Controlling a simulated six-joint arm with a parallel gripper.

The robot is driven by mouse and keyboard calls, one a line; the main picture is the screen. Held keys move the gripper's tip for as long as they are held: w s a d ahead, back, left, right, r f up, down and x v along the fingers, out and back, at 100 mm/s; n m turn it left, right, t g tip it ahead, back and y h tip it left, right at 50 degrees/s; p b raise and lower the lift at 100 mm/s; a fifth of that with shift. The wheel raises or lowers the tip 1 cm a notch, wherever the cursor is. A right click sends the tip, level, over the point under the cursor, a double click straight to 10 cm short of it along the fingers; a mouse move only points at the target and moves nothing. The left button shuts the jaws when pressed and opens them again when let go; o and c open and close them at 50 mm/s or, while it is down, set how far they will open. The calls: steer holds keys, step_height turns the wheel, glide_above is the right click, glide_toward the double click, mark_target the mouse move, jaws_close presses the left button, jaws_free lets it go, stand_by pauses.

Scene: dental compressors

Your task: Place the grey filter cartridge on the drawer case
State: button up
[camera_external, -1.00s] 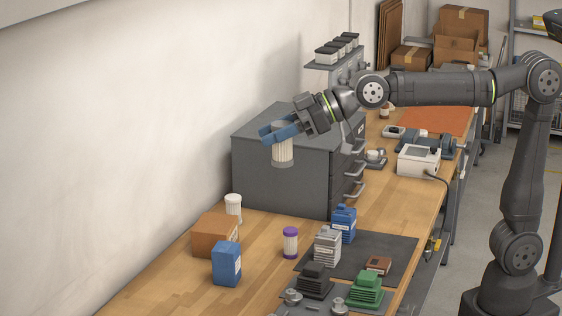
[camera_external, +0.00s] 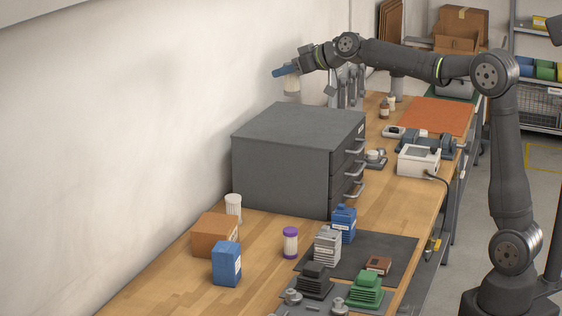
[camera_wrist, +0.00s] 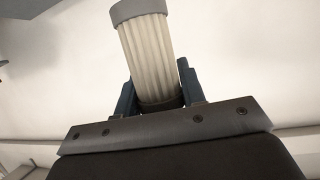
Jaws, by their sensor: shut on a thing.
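My gripper (camera_external: 284,73) is shut on the grey filter cartridge (camera_external: 292,84), a pale pleated cylinder with a grey end cap. In the wrist view the cartridge (camera_wrist: 147,52) stands between the blue fingers, its grey cap away from the palm. The drawer case (camera_external: 285,131) is a dark grey cabinet with several handled drawers on its right side, standing on the bench against the wall. Its flat top is bare. In the external view the cartridge hangs in the air, above the level of the case top and toward its far side, apart from it.
A white cartridge (camera_external: 233,207), a brown box (camera_external: 214,235), a blue box (camera_external: 227,264) and a purple-capped cartridge (camera_external: 290,242) stand on the bench in front of the case. A dark mat (camera_external: 396,246) holds several parts. A white device (camera_external: 418,160) stands right of the case.

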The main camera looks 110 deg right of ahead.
steer(key=s+d+m+g+h, duration=0.1)
steer(key=s+d+m+g, duration=0.1)
steer(key=s+d, duration=0.6)
steer(key=s+d+m+g+h, duration=0.1)
steer(key=s+d, duration=0.3)
steer(key=s, duration=0.9)
glide_above(294, 133)
step_height(294, 133, down, 13)
steer(key=shift+f, duration=1.8)
steer(key=shift+f, duration=0.15)
steer(key=o, duration=1)
